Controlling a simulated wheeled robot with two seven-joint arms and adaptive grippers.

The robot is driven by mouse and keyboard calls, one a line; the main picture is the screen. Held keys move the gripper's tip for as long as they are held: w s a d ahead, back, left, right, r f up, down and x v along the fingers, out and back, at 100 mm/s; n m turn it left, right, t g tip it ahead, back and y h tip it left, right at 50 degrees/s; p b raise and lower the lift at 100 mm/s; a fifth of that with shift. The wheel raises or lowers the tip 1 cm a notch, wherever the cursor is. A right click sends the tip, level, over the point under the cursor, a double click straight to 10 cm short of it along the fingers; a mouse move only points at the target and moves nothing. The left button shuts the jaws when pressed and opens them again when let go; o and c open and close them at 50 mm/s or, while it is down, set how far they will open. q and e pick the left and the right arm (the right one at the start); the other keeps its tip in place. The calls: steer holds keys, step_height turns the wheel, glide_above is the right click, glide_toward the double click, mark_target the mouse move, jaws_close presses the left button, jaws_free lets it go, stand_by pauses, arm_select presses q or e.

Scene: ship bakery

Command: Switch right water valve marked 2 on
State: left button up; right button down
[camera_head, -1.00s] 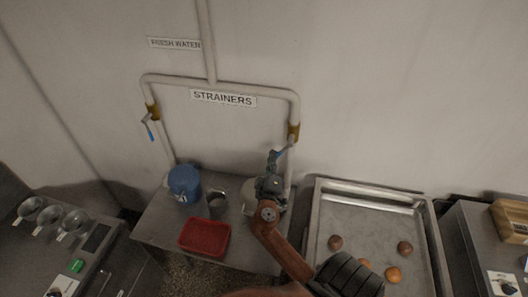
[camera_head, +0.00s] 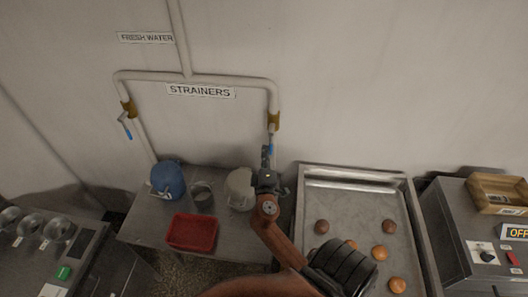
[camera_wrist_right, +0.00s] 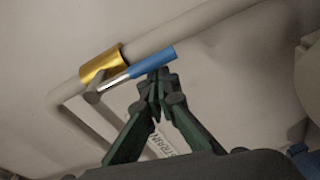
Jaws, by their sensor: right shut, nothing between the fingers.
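The right water valve has a brass body (camera_head: 274,121) on the right vertical pipe. Its blue-tipped handle (camera_head: 270,149) points down, nearly along the pipe. In the right wrist view the brass body (camera_wrist_right: 101,64) and blue grip (camera_wrist_right: 152,60) show clearly, with the handle close to parallel with the pipe. My right gripper (camera_head: 266,154) is shut and empty, its fingertips (camera_wrist_right: 158,77) right beside the blue grip; I cannot tell whether they touch. No mark 2 is readable. My left gripper is out of view.
The left valve (camera_head: 128,107) has a similar blue handle. Below stand a steel table (camera_head: 145,225) with a blue pot (camera_head: 167,180), metal cup (camera_head: 202,196), pale jug (camera_head: 239,189) and red tray (camera_head: 192,232). A metal tray (camera_head: 345,205) with several buns lies right.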

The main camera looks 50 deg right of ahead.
steer(key=shift+s+d+f, duration=0.1)
steer(key=shift+s+d, duration=0.05)
steer(key=shift+d, duration=0.05)
steer(key=v, duration=1.2)
steer(key=shift+a, duration=0.2)
stand_by(0.4)
